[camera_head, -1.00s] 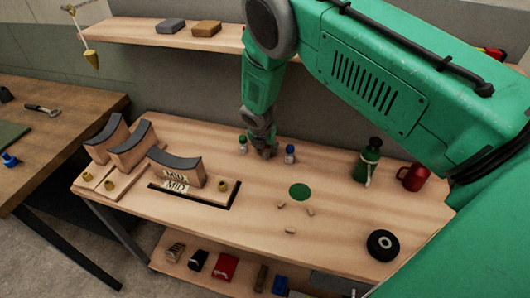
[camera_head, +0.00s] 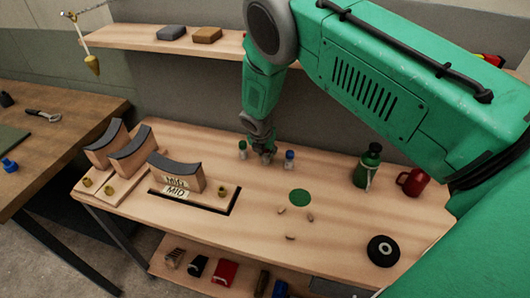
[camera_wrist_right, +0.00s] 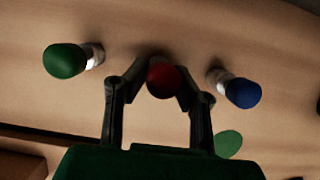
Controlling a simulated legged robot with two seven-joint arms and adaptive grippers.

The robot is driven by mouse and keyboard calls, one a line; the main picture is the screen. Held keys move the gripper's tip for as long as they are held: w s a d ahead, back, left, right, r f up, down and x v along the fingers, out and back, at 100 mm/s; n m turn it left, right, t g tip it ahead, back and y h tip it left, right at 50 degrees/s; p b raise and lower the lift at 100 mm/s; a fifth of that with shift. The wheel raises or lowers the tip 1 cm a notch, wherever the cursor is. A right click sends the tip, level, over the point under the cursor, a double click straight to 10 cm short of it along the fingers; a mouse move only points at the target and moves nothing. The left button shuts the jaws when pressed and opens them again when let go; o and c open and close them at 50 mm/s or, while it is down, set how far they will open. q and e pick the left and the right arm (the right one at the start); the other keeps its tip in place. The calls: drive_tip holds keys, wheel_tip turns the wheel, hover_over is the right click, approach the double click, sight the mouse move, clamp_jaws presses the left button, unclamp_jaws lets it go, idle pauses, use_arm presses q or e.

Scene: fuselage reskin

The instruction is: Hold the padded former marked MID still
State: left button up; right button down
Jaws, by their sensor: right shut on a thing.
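The padded former marked MID (camera_head: 182,172), a wooden block with a dark curved pad on top, stands upright on the bench at left centre. Its wooden base lies by a dark-edged slot (camera_head: 233,207), with a brass-coloured knob (camera_head: 222,191) at the right. MID shows on the former and on the base below. My right gripper (camera_head: 267,157) is away from it, behind and to the right. In the right wrist view its fingers (camera_wrist_right: 160,85) are shut on a red-capped bottle (camera_wrist_right: 164,80); the bottle's body is mostly hidden. My left gripper is out of view.
A green-capped bottle (camera_head: 243,150) and a blue-capped bottle (camera_head: 289,159) flank my right gripper closely. Two more padded formers (camera_head: 133,150) stand at left. A green flask (camera_head: 368,165), red mug (camera_head: 412,182) and black wheel (camera_head: 383,251) are at right.

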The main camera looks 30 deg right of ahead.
drive_tip(key=shift+r+p, duration=0.85)
drive_tip(key=shift+r, duration=0.4)
drive_tip(key=shift+r+p, duration=1.1)
drive_tip(key=shift+r, duration=0.35)
drive_tip(key=shift+f, duration=0.15)
